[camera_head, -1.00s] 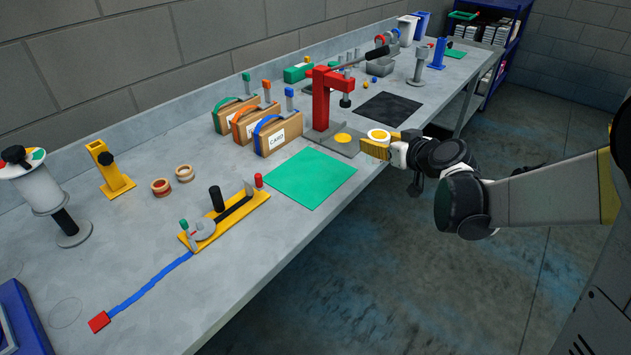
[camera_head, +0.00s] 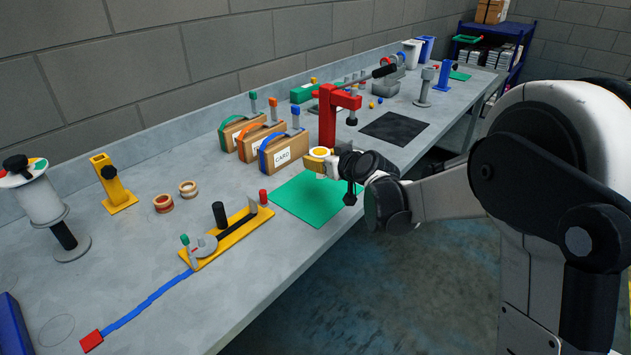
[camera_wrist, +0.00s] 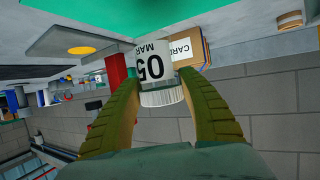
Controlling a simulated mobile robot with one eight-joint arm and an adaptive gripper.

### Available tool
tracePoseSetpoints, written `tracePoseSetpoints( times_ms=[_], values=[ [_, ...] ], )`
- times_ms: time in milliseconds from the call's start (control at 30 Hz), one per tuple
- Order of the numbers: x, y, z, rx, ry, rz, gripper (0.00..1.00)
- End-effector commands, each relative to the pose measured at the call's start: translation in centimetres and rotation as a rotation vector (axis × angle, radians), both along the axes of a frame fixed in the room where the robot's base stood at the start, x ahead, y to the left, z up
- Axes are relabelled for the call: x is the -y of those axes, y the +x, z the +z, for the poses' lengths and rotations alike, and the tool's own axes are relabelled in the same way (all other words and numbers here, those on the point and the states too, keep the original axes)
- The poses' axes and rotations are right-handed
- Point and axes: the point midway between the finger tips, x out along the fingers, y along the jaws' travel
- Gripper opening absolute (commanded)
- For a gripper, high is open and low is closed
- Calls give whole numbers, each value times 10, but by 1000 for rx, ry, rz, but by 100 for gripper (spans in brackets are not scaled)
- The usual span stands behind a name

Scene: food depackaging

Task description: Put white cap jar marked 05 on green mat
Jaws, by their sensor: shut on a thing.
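The green mat (camera_head: 307,203) lies flat on the bench. The gripper and jar are over or near the mat's far edge, apart from the bench as far as I can tell. The mat also shows in the wrist view (camera_wrist: 200,13).
A red press (camera_head: 327,115) stands just behind the gripper. Cardboard boxes (camera_head: 285,150) with coloured handles stand left of it. A yellow fixture (camera_head: 228,238) lies left of the mat, with a small red cylinder (camera_head: 263,196) near the mat's corner. A dark mat (camera_head: 394,128) lies farther right.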

Motion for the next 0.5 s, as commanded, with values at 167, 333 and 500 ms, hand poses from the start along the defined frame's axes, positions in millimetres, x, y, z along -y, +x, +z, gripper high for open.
tracePoseSetpoints(
  times_ms=[167,333,500],
  values=[
    [-13,-5,-9,0,1,0,12],
    [-13,-5,-30,1,1,-1,12],
    [-13,-5,-50,1,1,-1,12]
  ],
)
